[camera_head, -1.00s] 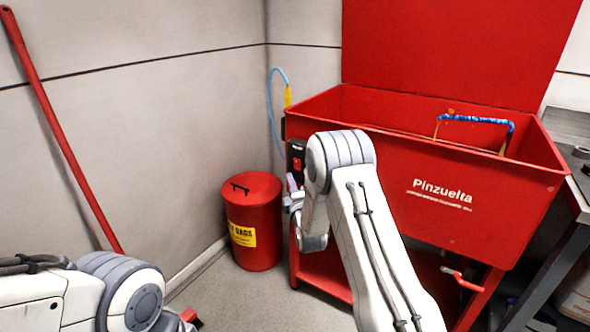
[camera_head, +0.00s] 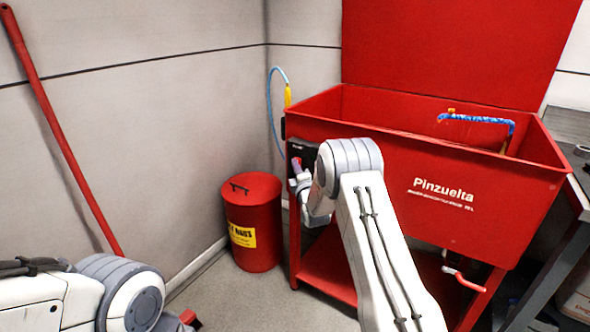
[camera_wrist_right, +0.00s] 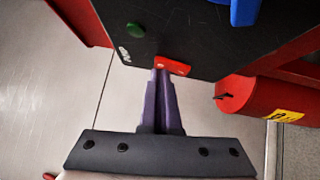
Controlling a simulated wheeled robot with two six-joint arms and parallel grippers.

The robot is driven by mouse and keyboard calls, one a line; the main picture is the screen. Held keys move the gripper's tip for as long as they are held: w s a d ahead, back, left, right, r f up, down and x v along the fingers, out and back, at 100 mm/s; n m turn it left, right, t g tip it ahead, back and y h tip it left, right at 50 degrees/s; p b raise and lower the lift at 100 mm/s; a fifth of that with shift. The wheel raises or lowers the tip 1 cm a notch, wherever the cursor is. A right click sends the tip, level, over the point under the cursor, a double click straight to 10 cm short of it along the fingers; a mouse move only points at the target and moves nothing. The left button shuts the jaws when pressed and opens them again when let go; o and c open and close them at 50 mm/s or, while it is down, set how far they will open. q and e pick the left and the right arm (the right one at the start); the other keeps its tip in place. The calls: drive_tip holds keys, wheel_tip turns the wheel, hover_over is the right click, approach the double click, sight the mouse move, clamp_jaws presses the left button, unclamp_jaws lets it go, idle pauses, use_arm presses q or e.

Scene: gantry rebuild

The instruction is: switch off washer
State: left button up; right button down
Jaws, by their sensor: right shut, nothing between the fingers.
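The washer (camera_head: 450,195) is a red tub labelled Pinzuelta with its lid raised. A black control panel (camera_head: 303,150) is at its front left corner. In the right wrist view the panel (camera_wrist_right: 190,35) carries a green button (camera_wrist_right: 135,29) and a red switch (camera_wrist_right: 174,66). My right gripper (camera_head: 297,180) is at the panel, partly hidden by my arm. In the wrist view its purple fingers (camera_wrist_right: 161,75) are shut and empty, with the tips at the red switch. I cannot tell whether they touch it. My left arm shows at lower left, but its gripper is out of view.
A red bin (camera_head: 253,225) stands on the floor left of the washer. A blue hose (camera_head: 271,105) hangs by the wall behind. A red pole (camera_head: 62,135) leans at the left wall. A dark bench (camera_head: 575,190) stands at the right.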

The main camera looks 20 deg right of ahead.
drive_tip(key=shift+r, duration=0.1)
drive_tip(key=shift+s+a, duration=0.15)
drive_tip(key=shift+a, duration=0.15)
use_arm(q)
drive_tip(key=shift+s+r+p, duration=0.3)
drive_tip(key=shift+s+p, duration=0.1)
use_arm(e)
drive_tip(key=s+a+r, duration=0.1)
drive_tip(key=s+a, duration=0.2)
drive_tip(key=s, duration=0.9)
drive_tip(key=shift+a, duration=0.35)
